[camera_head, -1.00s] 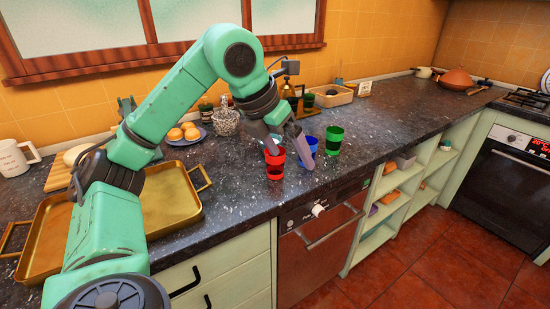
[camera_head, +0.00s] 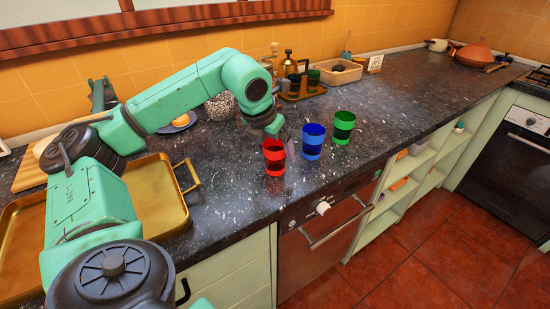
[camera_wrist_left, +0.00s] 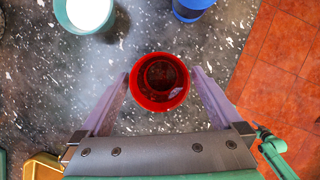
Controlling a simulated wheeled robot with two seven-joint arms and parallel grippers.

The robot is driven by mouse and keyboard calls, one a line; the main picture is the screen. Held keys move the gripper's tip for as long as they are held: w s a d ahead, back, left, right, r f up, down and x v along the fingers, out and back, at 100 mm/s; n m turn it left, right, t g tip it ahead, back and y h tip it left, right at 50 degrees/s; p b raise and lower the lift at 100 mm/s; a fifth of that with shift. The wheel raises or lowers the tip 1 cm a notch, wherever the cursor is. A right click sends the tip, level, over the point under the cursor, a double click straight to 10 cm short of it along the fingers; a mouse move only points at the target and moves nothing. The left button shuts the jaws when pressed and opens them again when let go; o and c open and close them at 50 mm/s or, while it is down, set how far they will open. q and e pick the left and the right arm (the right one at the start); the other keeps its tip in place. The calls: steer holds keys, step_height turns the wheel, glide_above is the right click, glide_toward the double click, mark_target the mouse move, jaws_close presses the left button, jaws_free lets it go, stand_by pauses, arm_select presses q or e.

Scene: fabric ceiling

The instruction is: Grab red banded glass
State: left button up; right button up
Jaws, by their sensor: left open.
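The red banded glass (camera_head: 274,157) stands upright on the dark speckled counter, near its front edge. It is also in the left wrist view (camera_wrist_left: 159,82), seen from above. My left gripper (camera_head: 284,132) is over the glass in the head view, its fingers partly hidden. In the wrist view my left gripper (camera_wrist_left: 160,92) is open, with one finger on each side of the red glass and a small gap at each side. My right gripper is not in view.
A blue glass (camera_head: 313,142) and a green glass (camera_head: 343,127) stand to the right of the red one. A brass tray (camera_head: 165,203) lies at left. A wooden box (camera_head: 340,72) and bottles stand at the back.

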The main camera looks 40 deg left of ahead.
arm_select(q)
steer(key=shift+w+f, duration=0.15)
steer(key=shift+f, duration=0.25)
steer(key=shift+w+f, duration=0.1)
steer(key=c, duration=1.4)
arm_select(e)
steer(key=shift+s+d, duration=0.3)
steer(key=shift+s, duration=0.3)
